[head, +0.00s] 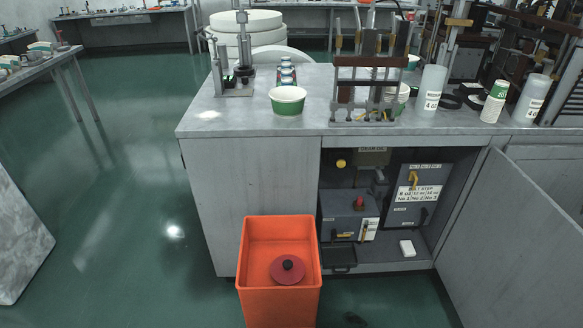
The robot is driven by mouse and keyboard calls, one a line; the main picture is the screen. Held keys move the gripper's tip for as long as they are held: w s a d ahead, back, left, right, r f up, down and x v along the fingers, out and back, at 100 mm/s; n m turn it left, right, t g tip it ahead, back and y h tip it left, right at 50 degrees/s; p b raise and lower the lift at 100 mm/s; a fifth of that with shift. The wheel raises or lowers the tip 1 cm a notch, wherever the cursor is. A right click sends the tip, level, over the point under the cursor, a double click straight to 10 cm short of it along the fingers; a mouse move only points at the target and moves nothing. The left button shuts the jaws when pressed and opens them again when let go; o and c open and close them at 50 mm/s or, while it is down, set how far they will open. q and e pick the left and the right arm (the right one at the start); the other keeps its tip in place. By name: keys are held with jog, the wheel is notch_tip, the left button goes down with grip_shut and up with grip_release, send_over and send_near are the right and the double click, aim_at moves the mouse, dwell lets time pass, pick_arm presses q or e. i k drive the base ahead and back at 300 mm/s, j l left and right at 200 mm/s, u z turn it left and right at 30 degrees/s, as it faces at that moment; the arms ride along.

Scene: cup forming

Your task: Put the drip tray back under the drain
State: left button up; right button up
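A small dark, shallow tray (340,268), which looks like the drip tray, sits at the front left of the open cabinet's floor, in front of a blue-grey box (337,207). That box has a red knob on top, a white label and small yellow handles on its front. The tray's front edge is near the cabinet's front lip. I cannot make out the drain itself, and cannot tell whether the tray lies under it. Neither of my grippers is in view.
The cabinet door (525,240) stands open to the right. An orange bin (279,305) holding a red disc (288,270) stands before the cabinet's left part. A white block (407,248) lies on the cabinet floor. Bowls, cups and racks crowd the counter (235,122).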

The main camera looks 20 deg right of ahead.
aim_at(340, 255)
jog(key=z, duration=1.05)
jog(key=i+l+u, duration=0.1)
jog(key=l, duration=0.3)
jog(key=i+l, duration=0.1)
jog(key=l, duration=0.3)
jog(key=i+l+u, duration=0.15)
jog(key=l, duration=0.25)
